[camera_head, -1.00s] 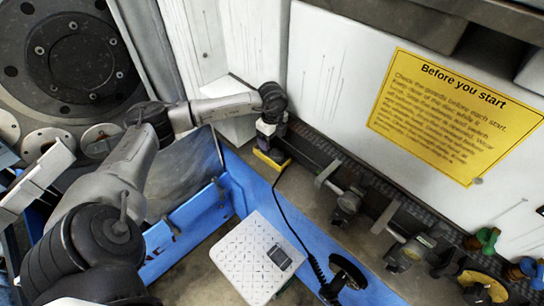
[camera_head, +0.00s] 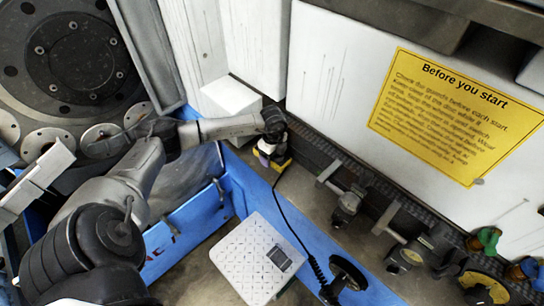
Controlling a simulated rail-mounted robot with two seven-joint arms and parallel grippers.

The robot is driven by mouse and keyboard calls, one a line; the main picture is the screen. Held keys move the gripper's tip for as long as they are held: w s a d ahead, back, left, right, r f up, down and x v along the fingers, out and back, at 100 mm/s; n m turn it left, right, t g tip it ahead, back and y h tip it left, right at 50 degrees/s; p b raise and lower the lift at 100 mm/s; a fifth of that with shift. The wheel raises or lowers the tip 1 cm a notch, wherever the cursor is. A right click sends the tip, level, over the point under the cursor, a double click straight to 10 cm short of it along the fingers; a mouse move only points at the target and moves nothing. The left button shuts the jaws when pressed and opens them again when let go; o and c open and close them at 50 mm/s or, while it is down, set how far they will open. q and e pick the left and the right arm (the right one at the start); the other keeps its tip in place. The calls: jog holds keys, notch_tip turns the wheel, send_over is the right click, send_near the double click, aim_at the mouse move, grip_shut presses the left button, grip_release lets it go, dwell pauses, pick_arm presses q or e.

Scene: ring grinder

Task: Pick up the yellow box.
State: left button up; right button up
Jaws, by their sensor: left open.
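The yellow box (camera_head: 284,163) is small and mostly hidden behind my left gripper, at the back end of the blue bench edge by the white wall. Only a bit of yellow shows beside the fingers. My left gripper (camera_head: 268,157) is at the end of the arm coming in from the left. It is open, pointing down, right at the box. I cannot tell whether the box is between the fingers or whether they touch it. My right gripper is not in view.
A white scale-like device (camera_head: 246,262) with a dark display lies in front, with a black coiled cable (camera_head: 295,235) to its right. Dark clamp-like tools (camera_head: 347,205) line the wall at right. A white block (camera_head: 230,97) stands behind the arm. A yellow sign (camera_head: 455,117) hangs on the wall.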

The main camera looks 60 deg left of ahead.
pick_arm(q)
jog(key=shift+c, duration=0.2)
jog(key=shift+r, duration=0.1)
jog(key=c, duration=1)
jog(key=shift+r, duration=0.1)
